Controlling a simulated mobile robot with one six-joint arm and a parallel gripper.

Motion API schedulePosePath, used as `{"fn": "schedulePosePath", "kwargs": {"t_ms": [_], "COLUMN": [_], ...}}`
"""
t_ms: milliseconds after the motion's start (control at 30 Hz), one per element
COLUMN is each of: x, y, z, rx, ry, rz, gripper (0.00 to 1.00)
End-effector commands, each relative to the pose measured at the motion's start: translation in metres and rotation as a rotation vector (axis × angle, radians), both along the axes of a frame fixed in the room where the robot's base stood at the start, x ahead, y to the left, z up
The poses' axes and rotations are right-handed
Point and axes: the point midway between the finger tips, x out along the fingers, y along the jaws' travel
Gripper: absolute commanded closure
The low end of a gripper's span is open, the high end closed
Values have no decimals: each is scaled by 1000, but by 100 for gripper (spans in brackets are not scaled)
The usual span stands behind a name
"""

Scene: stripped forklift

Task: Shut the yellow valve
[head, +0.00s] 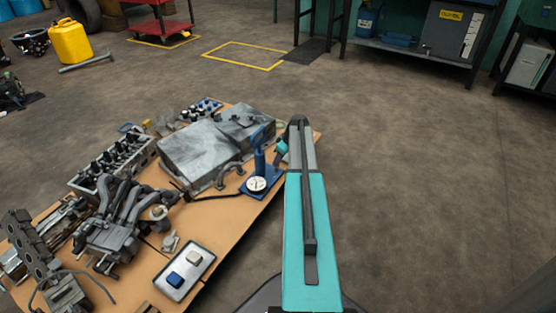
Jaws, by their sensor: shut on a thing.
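A blue fixture (259,161) stands near the right edge of the workbench, with an upright post, a slanted blue part on top and a round white gauge on its base. I cannot make out a clearly yellow valve; a thin yellow-green curve shows just left of my arm, too small to identify. My teal and grey arm reaches from the bottom centre and covers part of the bench edge. My gripper (277,157) shows small and dark right beside the blue post. It appears shut on the blue fixture; its fingertips are mostly hidden.
The workbench (233,219) also holds a large grey metal cover (205,148), engine parts (112,222) and a plate with a blue and a white button (185,271). A yellow can (71,43) and red cart (159,20) stand behind.

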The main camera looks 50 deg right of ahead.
Motion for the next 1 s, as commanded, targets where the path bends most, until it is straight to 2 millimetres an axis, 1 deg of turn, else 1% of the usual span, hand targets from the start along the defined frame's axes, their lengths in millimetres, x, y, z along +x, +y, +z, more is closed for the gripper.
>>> {"fn": "schedulePosePath", "kwargs": {"t_ms": [33,367,1000], "x": [-1,-1,1], "y": [1,4,8], "z": [3,5,4], "rx": [1,2,0], "ry": [1,1,2], "rz": [-15,-177,-617], "gripper": [100,100,100]}}
